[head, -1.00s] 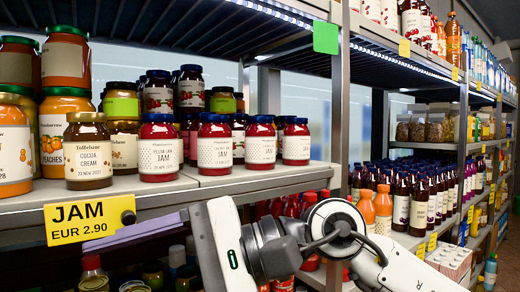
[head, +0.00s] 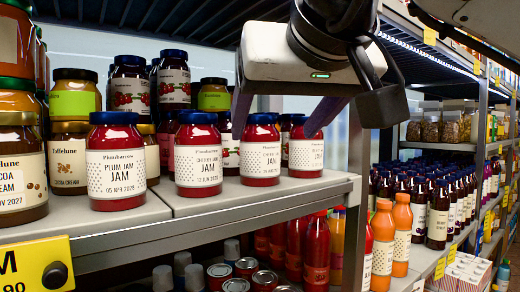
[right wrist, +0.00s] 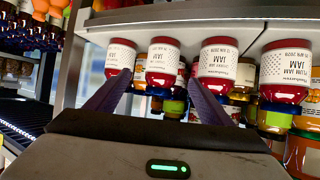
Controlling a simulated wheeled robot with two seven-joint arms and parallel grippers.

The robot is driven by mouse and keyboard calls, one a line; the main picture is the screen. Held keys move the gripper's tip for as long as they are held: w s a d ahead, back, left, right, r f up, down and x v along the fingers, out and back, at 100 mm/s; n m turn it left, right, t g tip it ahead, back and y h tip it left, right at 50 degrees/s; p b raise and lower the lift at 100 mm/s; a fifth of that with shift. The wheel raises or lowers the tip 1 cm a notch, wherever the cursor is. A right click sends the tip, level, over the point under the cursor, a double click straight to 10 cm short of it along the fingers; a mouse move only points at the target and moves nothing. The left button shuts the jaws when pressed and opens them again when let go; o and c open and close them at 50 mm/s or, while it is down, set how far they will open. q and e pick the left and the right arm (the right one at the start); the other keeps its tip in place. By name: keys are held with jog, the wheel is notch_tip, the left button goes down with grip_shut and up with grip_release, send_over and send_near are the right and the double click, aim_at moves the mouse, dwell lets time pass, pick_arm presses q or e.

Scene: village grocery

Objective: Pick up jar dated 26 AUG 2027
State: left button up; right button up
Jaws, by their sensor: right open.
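In the right wrist view, upside down, the second cherry jar from the left (right wrist: 163,65) lies between the fingertips, with no contact evident. My left gripper is not in view.
Cream and honey-like jars (head: 20,175) crowd the left, with more jars behind the front row. The shelf edge (head: 220,215) runs below the jars, and a metal post (head: 358,150) stands close on the right. Bottles (head: 402,230) and cans fill the lower shelf.

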aim_at(266, 146)
jog(key=x, duration=0.3)
jog(key=shift+w+a+f, duration=0.15)
jog(key=shift+w+f, duration=0.05)
jog(key=shift+p+x, duration=0.3)
jog(key=shift+x, duration=0.5)
jog(key=shift+w+a+f, duration=0.1)
jog(key=shift+w+f, duration=0.15)
jog(key=shift+w, duration=0.1)
jog(key=p+x, duration=0.1)
jog(key=x, duration=0.3)
jog(key=shift+w+a+f, duration=0.15)
jog(key=shift+w+f, duration=0.05)
jog(key=shift+f, duration=0.05)
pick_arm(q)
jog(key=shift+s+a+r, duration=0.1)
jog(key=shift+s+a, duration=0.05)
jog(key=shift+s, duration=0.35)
pick_arm(e)
jog(key=c, duration=1.4)
jog(key=shift+r, duration=0.15)
jog(key=shift+c, duration=1.1)
